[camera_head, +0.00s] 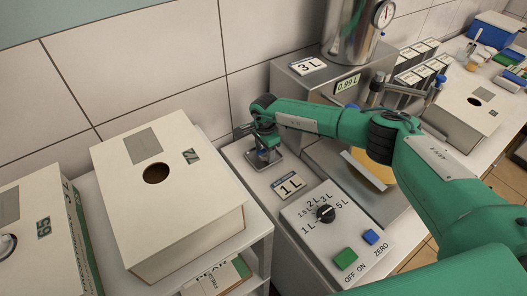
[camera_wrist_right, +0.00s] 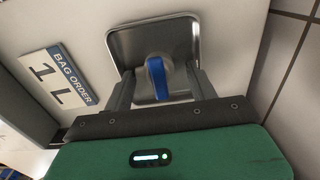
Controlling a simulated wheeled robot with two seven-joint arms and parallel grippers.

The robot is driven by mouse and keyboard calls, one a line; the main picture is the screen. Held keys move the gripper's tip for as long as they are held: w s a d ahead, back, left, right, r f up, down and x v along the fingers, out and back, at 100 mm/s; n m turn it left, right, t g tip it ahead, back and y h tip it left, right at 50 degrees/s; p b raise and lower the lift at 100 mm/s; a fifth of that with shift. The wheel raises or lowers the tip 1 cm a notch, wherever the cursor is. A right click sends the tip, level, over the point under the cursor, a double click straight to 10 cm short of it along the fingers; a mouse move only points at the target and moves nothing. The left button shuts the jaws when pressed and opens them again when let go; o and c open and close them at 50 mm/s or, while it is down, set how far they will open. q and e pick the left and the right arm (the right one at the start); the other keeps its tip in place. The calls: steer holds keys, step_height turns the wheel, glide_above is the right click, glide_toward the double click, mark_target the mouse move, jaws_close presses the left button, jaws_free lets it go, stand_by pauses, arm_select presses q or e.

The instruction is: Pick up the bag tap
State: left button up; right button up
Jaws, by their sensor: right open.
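The bag tap (camera_wrist_right: 157,78), with a blue lever and a grey body, stands on a small square metal tray (camera_wrist_right: 180,38). In the head view the tap (camera_head: 264,155) shows only partly under my right gripper (camera_head: 260,148), and the tray (camera_head: 282,172) lies beside the 1 L sign. In the right wrist view my right gripper (camera_wrist_right: 160,88) is open, with one finger on each side of the tap. I cannot tell whether the fingers touch it. My left gripper is not in view.
A 1 L bag order sign (camera_wrist_right: 58,78) lies near the tray. A control panel (camera_head: 330,222) with a knob and buttons is in front. A white box marked 72 (camera_head: 195,215) stands to the left. A metal scale (camera_head: 300,85) bearing a steel vessel is behind my arm.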

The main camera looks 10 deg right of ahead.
steer(key=c, duration=1.1)
steer(key=shift+o, duration=0.2)
